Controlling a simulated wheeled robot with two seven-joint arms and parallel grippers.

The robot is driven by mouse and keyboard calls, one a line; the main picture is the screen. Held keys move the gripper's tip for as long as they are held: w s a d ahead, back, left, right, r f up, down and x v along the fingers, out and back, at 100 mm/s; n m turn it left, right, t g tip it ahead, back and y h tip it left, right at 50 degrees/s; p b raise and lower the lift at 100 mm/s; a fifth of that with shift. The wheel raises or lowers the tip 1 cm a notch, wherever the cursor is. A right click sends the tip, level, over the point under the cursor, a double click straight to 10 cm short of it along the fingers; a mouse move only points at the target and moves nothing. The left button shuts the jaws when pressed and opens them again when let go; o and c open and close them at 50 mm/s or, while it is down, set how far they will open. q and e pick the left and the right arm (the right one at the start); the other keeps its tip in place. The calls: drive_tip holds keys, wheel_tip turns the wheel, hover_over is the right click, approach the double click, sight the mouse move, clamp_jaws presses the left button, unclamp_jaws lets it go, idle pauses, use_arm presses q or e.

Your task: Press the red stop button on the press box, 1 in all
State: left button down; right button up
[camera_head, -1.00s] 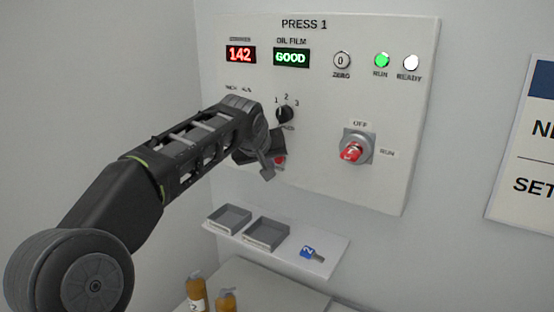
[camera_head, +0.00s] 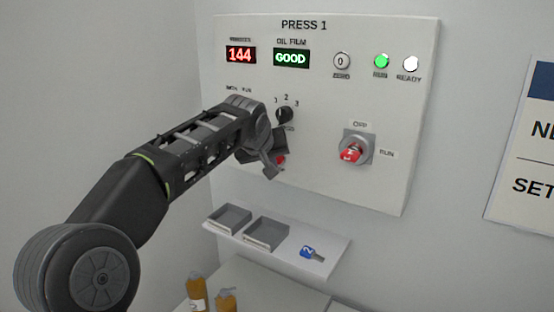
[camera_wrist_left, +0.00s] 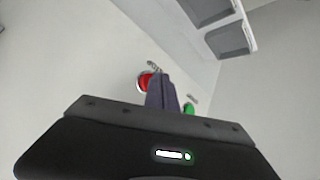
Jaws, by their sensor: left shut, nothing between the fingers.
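The press box (camera_head: 330,195) is a pale panel on the wall, marked PRESS 1. Its red stop button (camera_head: 279,160) shows low on the panel, partly hidden by my left gripper (camera_head: 269,172). In the left wrist view the red button (camera_wrist_left: 145,83) is a red dome in a pale ring, just left of my shut fingers (camera_wrist_left: 162,88), which overlap its right edge. I cannot tell whether they touch it. A green button (camera_wrist_left: 188,108) shows on the other side of the fingers. My right gripper is out of view.
A red-handled OFF/RUN switch (camera_head: 351,154) is to the right on the panel, and a black selector knob (camera_head: 285,114) above the gripper. Below, a shelf (camera_head: 285,262) holds two grey trays and a blue-tagged key (camera_head: 311,253). Amber bottles (camera_head: 197,290) stand lower.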

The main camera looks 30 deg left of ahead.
use_arm(q)
drive_tip(key=shift+w, duration=0.35)
idle(0.3)
idle(0.4)
drive_tip(key=shift+s+b, duration=0.4)
drive_tip(key=shift+s, duration=0.4)
drive_tip(key=s+b, duration=0.3)
drive_tip(key=s, duration=0.2)
idle(0.9)
